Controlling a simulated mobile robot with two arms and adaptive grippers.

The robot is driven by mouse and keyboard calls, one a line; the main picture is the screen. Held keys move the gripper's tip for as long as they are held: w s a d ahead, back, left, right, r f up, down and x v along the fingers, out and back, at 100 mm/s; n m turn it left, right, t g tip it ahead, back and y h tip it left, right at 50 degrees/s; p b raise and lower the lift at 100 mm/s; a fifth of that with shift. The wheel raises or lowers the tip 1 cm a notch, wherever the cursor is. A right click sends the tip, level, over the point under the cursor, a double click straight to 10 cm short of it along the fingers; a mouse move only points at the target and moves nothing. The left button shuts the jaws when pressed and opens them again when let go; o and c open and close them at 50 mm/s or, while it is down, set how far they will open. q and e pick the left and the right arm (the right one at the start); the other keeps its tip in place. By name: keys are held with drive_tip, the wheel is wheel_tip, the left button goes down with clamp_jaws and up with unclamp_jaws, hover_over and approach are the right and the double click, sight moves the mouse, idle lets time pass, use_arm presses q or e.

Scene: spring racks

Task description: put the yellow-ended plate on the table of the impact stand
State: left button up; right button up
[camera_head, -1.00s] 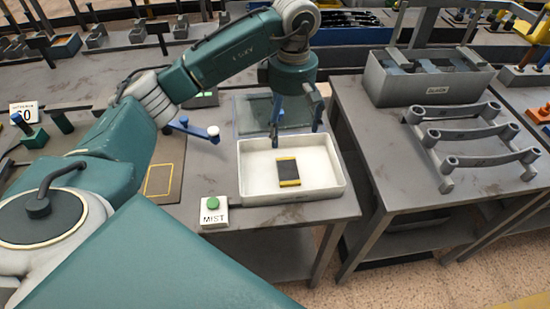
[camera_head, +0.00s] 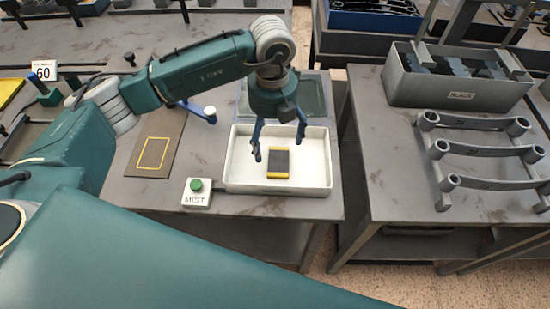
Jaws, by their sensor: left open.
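The plate with yellow ends (camera_head: 278,162) is dark in the middle and lies flat in a white tray (camera_head: 322,187). My left gripper (camera_head: 279,150) is open over the tray, its blue fingers apart. One fingertip shows just left of the plate and the other at its upper right. I cannot tell how far above the tray floor they are. Nothing is between the fingers. My right gripper is not in view. I cannot tell for sure which fixture is the impact stand; a dark pad with a yellow outlined rectangle (camera_head: 155,152) lies left of the tray.
A MIST box with a green button (camera_head: 197,189) stands at the tray's front left. A blue lever with a white knob (camera_head: 209,112) is behind it. A glassy bin (camera_head: 312,92) sits behind the tray. A grey rack (camera_head: 485,180) and crate (camera_head: 455,92) stand on the right table.

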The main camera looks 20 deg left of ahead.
sight(275, 160)
use_arm(q)
wheel_tip(275, 160, down, 4)
drive_tip(key=shift+a+r+p, duration=0.1)
drive_tip(key=shift+p, duration=0.35)
drive_tip(key=f+p, duration=0.1)
drive_tip(key=f, duration=0.2)
drive_tip(key=f+p, duration=0.1)
drive_tip(key=shift+w+f+p, duration=0.25)
drive_tip(key=shift+f+p, duration=0.05)
drive_tip(key=shift+f, duration=0.6)
drive_tip(key=c, duration=1.6)
drive_tip(key=shift+w+r, duration=0.1)
drive_tip(key=c, duration=0.4)
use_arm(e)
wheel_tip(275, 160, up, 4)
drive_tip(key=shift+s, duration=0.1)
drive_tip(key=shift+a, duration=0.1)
